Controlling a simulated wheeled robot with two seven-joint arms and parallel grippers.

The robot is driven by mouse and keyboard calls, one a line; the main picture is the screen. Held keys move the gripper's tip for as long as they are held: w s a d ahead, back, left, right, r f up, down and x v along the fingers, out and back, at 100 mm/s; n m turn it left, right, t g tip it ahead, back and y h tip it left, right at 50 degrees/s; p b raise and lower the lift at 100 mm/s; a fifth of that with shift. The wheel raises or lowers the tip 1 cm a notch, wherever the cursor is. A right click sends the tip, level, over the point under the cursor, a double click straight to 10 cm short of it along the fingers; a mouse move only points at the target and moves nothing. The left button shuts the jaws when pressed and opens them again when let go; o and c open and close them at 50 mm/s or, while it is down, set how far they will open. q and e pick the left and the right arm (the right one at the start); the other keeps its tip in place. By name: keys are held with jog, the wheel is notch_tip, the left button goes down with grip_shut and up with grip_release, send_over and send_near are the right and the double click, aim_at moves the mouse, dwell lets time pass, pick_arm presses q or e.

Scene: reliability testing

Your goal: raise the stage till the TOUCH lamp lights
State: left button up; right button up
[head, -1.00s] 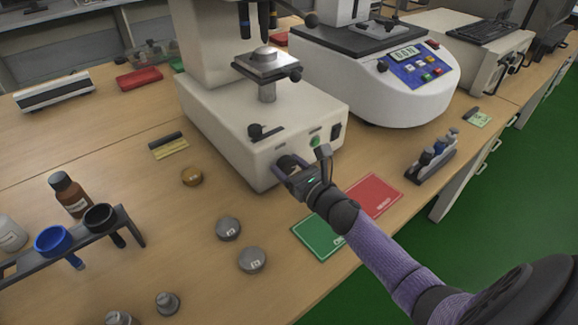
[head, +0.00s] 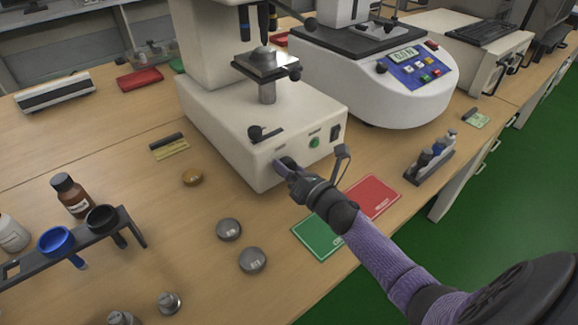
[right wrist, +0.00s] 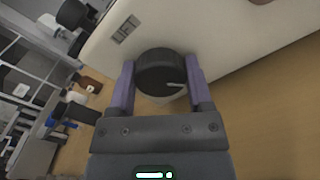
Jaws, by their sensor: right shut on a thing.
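The cream tester (head: 225,125) stands on the bench with its small dark stage (head: 266,64) on a short column. A small metal piece lies on the stage, close under the tester's dark tip; whether they touch I cannot tell. My right gripper (head: 284,165) is at the tester's front face. In the right wrist view its two fingers are shut on a round black knob (right wrist: 160,72) with a white pointer line. A round green spot (head: 314,142) shows on the front panel; I cannot tell whether it is the TOUCH lamp or lit. My left gripper is not in view.
Green and red mats (head: 375,195) lie below my right forearm. A second instrument (head: 405,90) with a display stands to the right, near a small vial rack (head: 430,165).

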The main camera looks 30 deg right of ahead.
jog(key=m, duration=0.3)
jog(key=shift+m+p, duration=0.3)
jog(key=m, duration=0.2)
jog(key=shift+m, duration=0.4)
jog(key=m+p, duration=0.1)
jog(key=m, duration=0.3)
jog(key=shift+f, duration=0.1)
jog(key=shift+m, duration=1)
jog(key=shift+p, duration=0.3)
jog(key=shift+f, duration=0.1)
jog(key=o, duration=1.3)
jog(key=shift+s, duration=0.15)
